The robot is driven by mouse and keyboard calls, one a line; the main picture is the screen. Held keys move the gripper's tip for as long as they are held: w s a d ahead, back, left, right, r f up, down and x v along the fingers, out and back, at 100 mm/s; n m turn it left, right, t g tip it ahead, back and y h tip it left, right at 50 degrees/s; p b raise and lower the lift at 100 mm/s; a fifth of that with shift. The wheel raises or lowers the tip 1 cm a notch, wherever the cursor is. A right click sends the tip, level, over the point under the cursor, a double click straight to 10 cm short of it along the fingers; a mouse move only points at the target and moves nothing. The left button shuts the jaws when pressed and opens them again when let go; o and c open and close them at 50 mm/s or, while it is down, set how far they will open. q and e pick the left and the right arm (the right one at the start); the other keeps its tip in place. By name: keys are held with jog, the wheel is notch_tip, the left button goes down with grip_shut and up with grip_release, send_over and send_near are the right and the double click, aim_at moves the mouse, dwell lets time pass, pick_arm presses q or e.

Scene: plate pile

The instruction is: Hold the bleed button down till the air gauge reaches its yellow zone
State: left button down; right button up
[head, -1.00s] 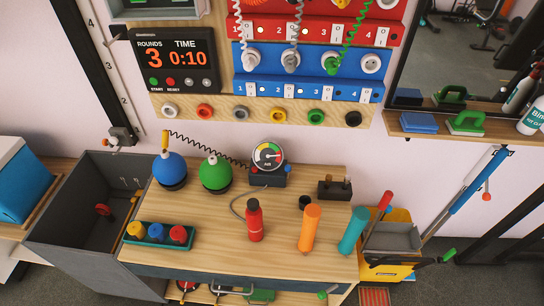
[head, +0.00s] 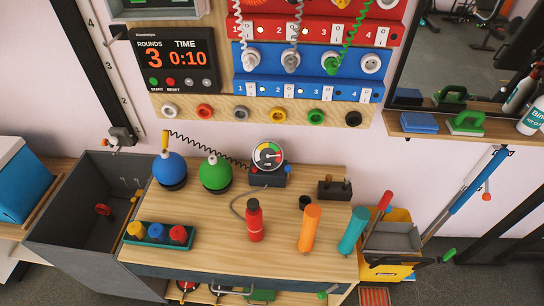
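The round air gauge (head: 267,155) stands on a dark box (head: 266,180) at the back of the wooden bench. Its dial has a dark face with coloured zones; the exact needle reading is too small to tell. A small red knob or button (head: 254,170) sits at the box's left and a blue one (head: 288,169) at its right. I cannot tell which is the bleed button. A grey hose runs from the box across the bench. Neither of my grippers is in view, and nothing touches the gauge box.
A blue ball (head: 170,170) and a green ball (head: 215,173) stand left of the gauge. A red bottle (head: 254,222), an orange roller (head: 309,229) and a teal roller (head: 352,232) stand in front. A green tray (head: 148,246) is front left.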

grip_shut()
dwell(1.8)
